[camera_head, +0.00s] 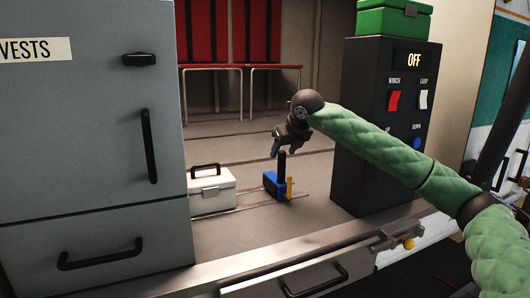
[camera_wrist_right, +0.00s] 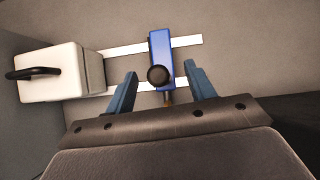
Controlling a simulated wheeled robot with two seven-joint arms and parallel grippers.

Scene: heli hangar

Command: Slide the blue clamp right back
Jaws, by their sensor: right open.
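My right gripper (camera_head: 278,150) is above the clamp, pointing down. In the right wrist view its blue fingers (camera_wrist_right: 160,84) are open, one on each side of the knob, with nothing seen between them touching either finger. My left gripper is not in view.
A white box with a black handle (camera_head: 211,194) stands left of the clamp. A grey VESTS cabinet (camera_head: 90,190) is at the left. A black control box (camera_head: 372,150) stands at the right with a green case (camera_head: 392,20) on top. A drawer (camera_head: 300,281) is below the bench edge.

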